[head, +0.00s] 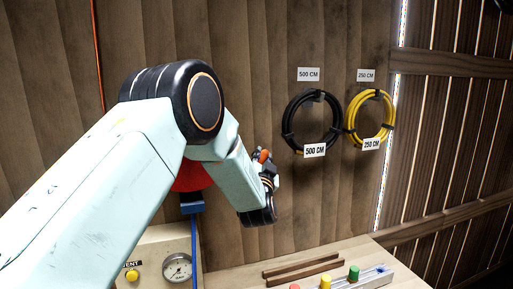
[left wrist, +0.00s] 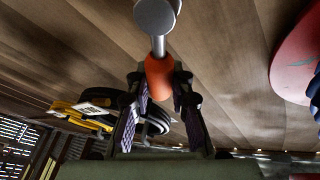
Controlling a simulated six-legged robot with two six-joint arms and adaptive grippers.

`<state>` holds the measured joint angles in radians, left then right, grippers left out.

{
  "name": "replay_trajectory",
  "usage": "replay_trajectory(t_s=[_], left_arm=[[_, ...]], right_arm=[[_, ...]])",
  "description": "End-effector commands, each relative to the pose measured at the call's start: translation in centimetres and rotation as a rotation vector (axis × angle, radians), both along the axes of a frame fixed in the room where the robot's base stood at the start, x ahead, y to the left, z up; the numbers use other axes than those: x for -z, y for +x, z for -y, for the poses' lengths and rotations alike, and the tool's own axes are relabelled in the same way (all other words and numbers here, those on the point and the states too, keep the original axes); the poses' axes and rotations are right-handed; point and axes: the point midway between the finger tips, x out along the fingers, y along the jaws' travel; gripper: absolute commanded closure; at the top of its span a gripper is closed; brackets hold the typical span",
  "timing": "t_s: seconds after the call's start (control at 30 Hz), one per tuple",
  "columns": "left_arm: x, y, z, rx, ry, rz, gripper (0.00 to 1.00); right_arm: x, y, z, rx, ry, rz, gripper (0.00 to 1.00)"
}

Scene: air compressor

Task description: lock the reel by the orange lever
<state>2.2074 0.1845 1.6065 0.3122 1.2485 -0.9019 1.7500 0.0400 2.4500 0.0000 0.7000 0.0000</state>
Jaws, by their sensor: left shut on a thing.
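The orange lever (left wrist: 158,74) is a rounded grip on a grey metal stem with a round end, in the upper middle of the left wrist view. My left gripper (left wrist: 160,88) has its two fingers on either side of the orange grip and is shut on it. In the head view the orange lever (head: 264,155) shows as a small tip at my left gripper (head: 267,168). The red reel (head: 194,176) is mostly hidden behind my left arm; its round edge (left wrist: 298,58) shows at the right of the left wrist view. My right gripper is not in view.
A black hose coil (head: 288,120) and a yellow hose coil (head: 349,118) hang on the wooden wall to the right. Below stands a bench (head: 235,279) with coloured knobs, and a cream panel with a pressure gauge (head: 177,268). A blue hose (head: 194,240) hangs under the reel.

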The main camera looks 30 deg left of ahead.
Motion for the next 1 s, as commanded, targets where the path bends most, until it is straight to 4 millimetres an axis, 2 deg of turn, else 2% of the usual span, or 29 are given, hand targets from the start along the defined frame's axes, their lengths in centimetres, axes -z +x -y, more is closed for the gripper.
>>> replay_trajectory(t_s=[0.03, 0.1, 0.4, 1.0], left_arm=[[-0.2, 0.2, 0.2, 0.001, 0.028, -0.035, 1.0], [0.2, 0.5, 0.5, 0.002, 0.068, -0.082, 1.0], [1.4, 1.3, 1.1, 0.001, 0.204, -0.241, 1.0], [2.4, 1.7, 1.4, -0.001, 0.293, -0.342, 1.0]], right_arm=[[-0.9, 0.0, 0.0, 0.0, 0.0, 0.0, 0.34], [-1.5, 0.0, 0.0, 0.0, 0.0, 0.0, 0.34], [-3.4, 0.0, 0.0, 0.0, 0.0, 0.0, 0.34], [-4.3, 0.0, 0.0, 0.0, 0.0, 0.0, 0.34]])
